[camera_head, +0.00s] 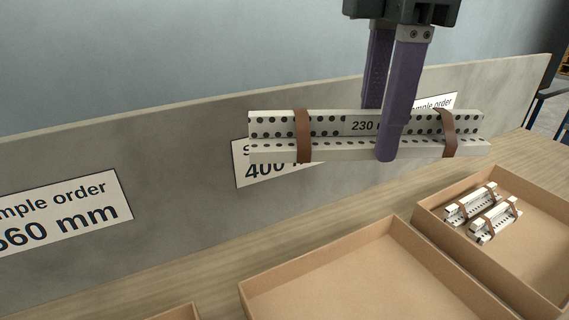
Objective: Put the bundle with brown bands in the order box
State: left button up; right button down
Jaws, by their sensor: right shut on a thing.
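My right gripper (385,128) reaches down from the top of the head view with purple fingers, shut on a bundle (275,128). The bundle is made of pale bars with rows of black dots, bound by two brown bands, and has a "230" label partly covered by a finger. It is held level in the air, in front of the back panel. An open cardboard box (392,232) stands below it on the table and shows no contents. Another cardboard box (425,222) at the right holds two small bundles with brown bands (470,203). Which box is the order box I cannot tell. My left gripper is out of view.
A grey panel (185,140) stands along the back of the wooden table (160,287). It carries white signs, one reading "400" (245,168), one ending in "60 mm" (65,215). Part of another box (178,314) shows at the bottom edge.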

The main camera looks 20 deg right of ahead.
pick_arm(q)
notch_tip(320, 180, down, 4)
jog(key=b, duration=0.2)
jog(key=shift+b, duration=0.3)
pick_arm(e)
notch_tip(320, 180, down, 6)
jog(key=d+n, duration=0.2)
jog(key=n, duration=0.2)
pick_arm(q)
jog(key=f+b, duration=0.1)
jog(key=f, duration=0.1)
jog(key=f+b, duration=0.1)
jog(key=b, duration=0.1)
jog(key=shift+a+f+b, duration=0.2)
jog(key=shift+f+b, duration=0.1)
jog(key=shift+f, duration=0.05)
pick_arm(e)
send_over(350, 297)
jog(key=shift+n, duration=0.3)
notch_tip(350, 297, down, 16)
jog(key=shift+r, duration=0.15)
pick_arm(q)
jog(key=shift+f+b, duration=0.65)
jog(key=shift+b, duration=0.05)
pick_arm(e)
notch_tip(350, 297, down, 4)
jog(key=shift+f, duration=0.1)
